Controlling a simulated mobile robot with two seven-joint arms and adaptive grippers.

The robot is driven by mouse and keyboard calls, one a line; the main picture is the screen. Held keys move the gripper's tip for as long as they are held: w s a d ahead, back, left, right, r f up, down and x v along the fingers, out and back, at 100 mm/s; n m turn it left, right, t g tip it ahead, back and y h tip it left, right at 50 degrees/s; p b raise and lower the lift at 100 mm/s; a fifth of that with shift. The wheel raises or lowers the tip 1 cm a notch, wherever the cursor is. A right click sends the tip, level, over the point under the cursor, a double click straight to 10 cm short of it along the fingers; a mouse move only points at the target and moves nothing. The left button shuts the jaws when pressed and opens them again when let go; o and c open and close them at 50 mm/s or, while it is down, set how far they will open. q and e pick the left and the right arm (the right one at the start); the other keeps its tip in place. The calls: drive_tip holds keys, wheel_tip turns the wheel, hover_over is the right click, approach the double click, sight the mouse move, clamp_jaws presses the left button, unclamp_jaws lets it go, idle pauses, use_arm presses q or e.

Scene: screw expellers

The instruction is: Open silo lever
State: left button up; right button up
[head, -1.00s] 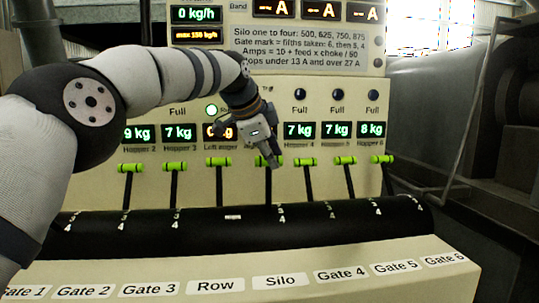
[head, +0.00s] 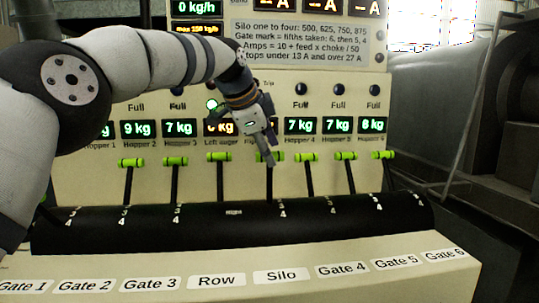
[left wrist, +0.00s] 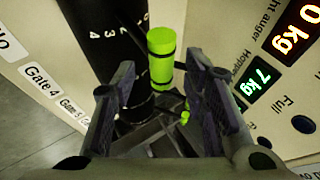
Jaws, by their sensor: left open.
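The silo lever (head: 269,185) is a black rod with a green cross handle, standing above the "Silo" label (head: 281,277) in the head view. My left gripper (head: 268,160) is at its top and hides part of the handle. In the left wrist view the green handle (left wrist: 161,57) shows between and just beyond the open fingertips of my left gripper (left wrist: 160,75). I cannot tell whether either finger touches it. My right gripper is not in view.
The row lever (head: 219,180) stands close on the left and the gate 4 lever (head: 308,178) close on the right. The black curved cover (head: 240,232) with number marks lies below. The display panel (head: 303,55) rises behind.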

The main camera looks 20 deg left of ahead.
use_arm(q)
drive_tip(key=v, duration=0.9)
drive_tip(key=shift+s+a+r, duration=0.2)
drive_tip(key=shift+s+r, duration=0.1)
